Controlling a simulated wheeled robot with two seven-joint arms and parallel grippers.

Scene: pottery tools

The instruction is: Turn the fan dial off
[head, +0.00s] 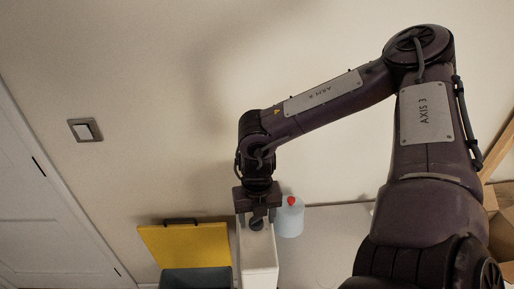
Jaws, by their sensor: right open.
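My right gripper (258,216) points down at the top of a white upright box (259,262). Its jaws are open, close above or in front of the box; I cannot tell whether they touch it. A small dark round shape shows between the jaws, and I cannot tell whether it is a dial or part of the gripper. No fan is clearly recognisable. A square grey wall plate with a pale switch (86,130) is on the wall at left, far from the gripper. My left gripper is not in view.
A bin with a yellow lid (186,245) stands left of the white box. A pale blue bottle with a red cap (289,217) stands right of it. A white door (40,210) is at far left. Cardboard boxes (503,232) are at far right, partly behind my arm.

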